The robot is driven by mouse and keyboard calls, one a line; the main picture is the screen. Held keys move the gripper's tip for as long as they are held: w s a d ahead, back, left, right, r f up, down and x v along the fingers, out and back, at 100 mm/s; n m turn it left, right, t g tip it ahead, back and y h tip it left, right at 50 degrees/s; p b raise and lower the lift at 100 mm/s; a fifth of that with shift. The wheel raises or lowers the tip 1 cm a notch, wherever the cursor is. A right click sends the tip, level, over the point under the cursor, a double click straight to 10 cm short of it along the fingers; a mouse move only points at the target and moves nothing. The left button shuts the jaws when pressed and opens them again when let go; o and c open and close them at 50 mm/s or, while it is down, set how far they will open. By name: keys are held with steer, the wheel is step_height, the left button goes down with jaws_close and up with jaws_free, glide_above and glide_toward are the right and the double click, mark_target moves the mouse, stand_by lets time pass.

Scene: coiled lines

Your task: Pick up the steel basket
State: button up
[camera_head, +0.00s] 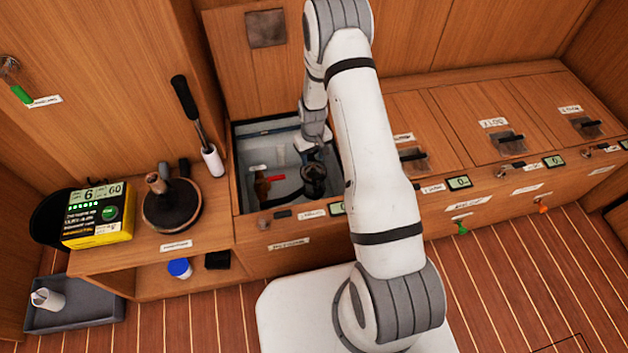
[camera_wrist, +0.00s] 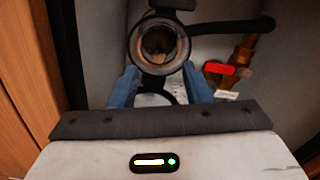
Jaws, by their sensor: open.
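A dark round strainer-like housing (camera_head: 314,180) stands in the open locker. In the wrist view its open round mouth (camera_wrist: 160,45) shows a dull metal rim and a brownish inside. I cannot clearly make out the steel basket; anything inside the mouth is too dark to tell. My gripper (camera_wrist: 159,72) is open, its two blue fingers apart on either side of the housing's near part. A pale patch and a dark curved edge show between the fingers. I cannot tell whether the fingers touch anything. In the head view my wrist reaches down into the locker and the fingertips are hidden.
A red-handled valve (camera_wrist: 220,68) on brass piping and a black hose (camera_wrist: 232,26) lie right of the housing. Locker walls (camera_head: 238,172) are close around.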

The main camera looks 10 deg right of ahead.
mark_target(313, 166)
step_height(313, 166, down, 5)
steer(key=shift+r+b, duration=0.15)
steer(key=shift+b, duration=0.8)
steer(key=shift+r, duration=0.1)
steer(key=shift+c, duration=0.4)
jaws_close()
